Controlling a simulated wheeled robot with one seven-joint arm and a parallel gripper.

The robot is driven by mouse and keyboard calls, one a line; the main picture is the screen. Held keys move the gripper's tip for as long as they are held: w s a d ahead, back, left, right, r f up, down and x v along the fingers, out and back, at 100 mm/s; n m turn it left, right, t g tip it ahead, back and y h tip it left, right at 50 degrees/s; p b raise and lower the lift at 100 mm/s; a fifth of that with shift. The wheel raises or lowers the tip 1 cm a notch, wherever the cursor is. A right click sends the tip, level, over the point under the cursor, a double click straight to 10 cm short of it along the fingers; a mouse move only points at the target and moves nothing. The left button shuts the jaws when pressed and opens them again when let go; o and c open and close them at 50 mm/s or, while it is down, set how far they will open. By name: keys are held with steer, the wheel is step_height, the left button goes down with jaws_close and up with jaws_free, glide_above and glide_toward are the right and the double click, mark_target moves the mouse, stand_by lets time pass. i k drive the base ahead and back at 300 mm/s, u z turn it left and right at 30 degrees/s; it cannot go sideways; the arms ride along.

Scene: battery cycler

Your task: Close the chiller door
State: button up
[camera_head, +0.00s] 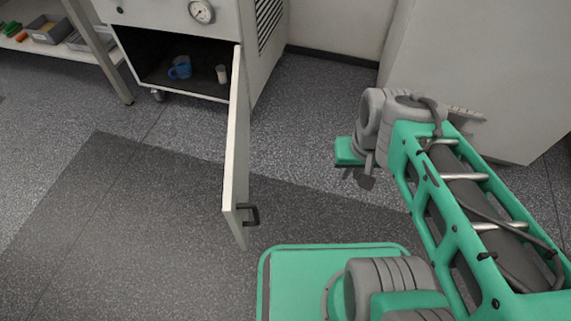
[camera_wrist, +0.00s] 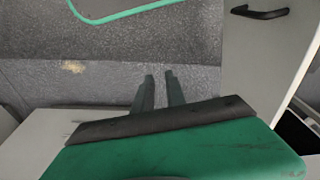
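The chiller (camera_head: 170,15) is a white cabinet with a round gauge, at the upper left of the head view. Its door (camera_head: 236,150) stands wide open, swung out from the right side of the opening toward me. A dark handle (camera_head: 250,214) is on the door near its free end. In the wrist view the door (camera_wrist: 258,65) fills the right side, with the handle (camera_wrist: 260,12) at the top right. My gripper (camera_head: 357,178) is to the right of the door, apart from it. Its two fingers (camera_wrist: 160,77) show a narrow gap with nothing between them.
A blue mug (camera_head: 180,68) and a small white cup (camera_head: 221,74) are inside the chiller. A shelf table (camera_head: 75,52) with bins stands at the far left. A large pale cabinet (camera_head: 480,70) is behind my arm. The floor left of the door is clear.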

mark_target(236, 207)
steer(key=z, duration=0.9)
steer(key=k, duration=1.15)
steer(key=u, duration=2.1)
steer(key=i, duration=0.5)
steer(key=z, duration=0.05)
